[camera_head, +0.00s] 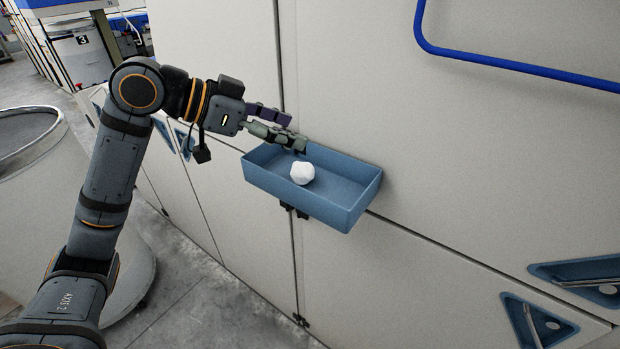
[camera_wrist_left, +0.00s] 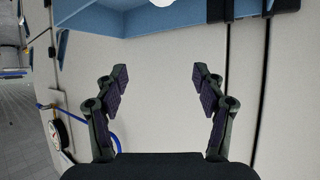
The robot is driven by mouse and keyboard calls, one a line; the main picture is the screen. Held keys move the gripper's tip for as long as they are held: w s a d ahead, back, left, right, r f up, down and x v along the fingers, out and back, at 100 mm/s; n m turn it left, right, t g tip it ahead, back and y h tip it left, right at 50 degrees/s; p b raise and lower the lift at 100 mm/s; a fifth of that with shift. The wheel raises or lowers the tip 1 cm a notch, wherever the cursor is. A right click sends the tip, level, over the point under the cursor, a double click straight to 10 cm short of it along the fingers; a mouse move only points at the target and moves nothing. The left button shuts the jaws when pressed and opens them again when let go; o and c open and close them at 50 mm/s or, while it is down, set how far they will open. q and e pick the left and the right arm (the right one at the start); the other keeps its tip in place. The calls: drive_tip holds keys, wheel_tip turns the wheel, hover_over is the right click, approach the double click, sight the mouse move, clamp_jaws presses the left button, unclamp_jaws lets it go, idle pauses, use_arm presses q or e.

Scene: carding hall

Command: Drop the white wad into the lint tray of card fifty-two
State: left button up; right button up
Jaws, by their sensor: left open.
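The white wad (camera_head: 302,173) shows inside the outline of the blue lint tray (camera_head: 345,213), near its middle. I cannot tell for sure whether it rests on the tray's floor. My left gripper (camera_head: 297,133) is open at the tray's back left side, above the rim, with its fingers apart from the wad. In the left wrist view my left gripper (camera_wrist_left: 160,72) has nothing between its spread fingers. The wad's edge (camera_wrist_left: 163,2) and the tray (camera_wrist_left: 95,20) show at the top of that view. My right gripper is not in view.
The tray is fixed to a pale machine panel (camera_head: 450,160). A blue rail (camera_head: 520,69) crosses the upper right. Blue triangular recesses (camera_head: 540,325) sit lower right. A large round can (camera_head: 30,185) stands at left. Concrete floor (camera_head: 190,275) shows below.

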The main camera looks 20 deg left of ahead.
use_arm(q)
drive_tip(key=shift+v, duration=2.4)
